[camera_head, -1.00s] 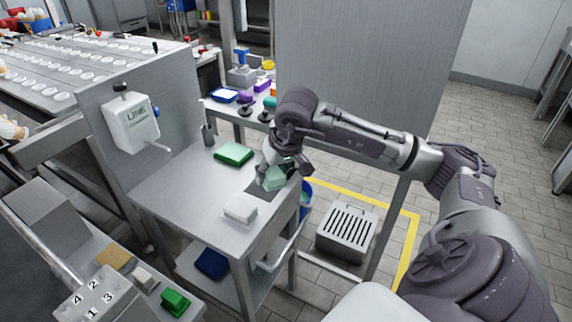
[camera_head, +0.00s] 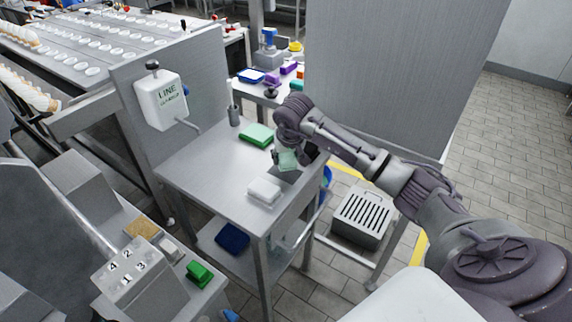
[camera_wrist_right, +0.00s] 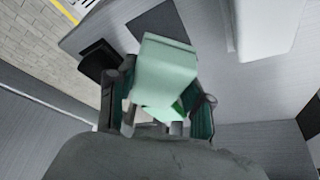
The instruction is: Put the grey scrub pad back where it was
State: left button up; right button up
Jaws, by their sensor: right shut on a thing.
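My right gripper (camera_head: 287,152) is shut on a pale green block (camera_head: 287,160), above the steel table (camera_head: 205,175). In the right wrist view my gripper (camera_wrist_right: 160,112) has a finger on each side of the block (camera_wrist_right: 165,70). A dark flat patch (camera_head: 291,176) shows on the table near the block in the head view, and another view of it is in the wrist picture (camera_wrist_right: 160,22). A small light grey pad (camera_head: 169,247) lies on the lower-left counter between a tan pad (camera_head: 142,228) and a green one (camera_head: 199,272). I cannot tell whether it is the scrub pad.
A white block (camera_head: 264,191) and a green pad (camera_head: 257,135) lie on the table. A grey cup (camera_head: 234,117) stands at its back. A dark blue cloth (camera_head: 232,237) is on the shelf below. A slotted grey box (camera_head: 362,218) stands on the floor at right.

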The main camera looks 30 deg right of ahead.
aim_at(286, 174)
notch_tip(286, 174, down, 4)
jog(key=shift+r+p, duration=0.15)
jog(key=shift+p, duration=0.25)
jog(key=shift+w+f, duration=0.1)
jog(key=shift+f, duration=0.1)
jog(key=shift+f, duration=0.1)
jog(key=shift+f+b, duration=0.15)
jog(key=shift+b, duration=0.15)
jog(key=o, duration=1.1)
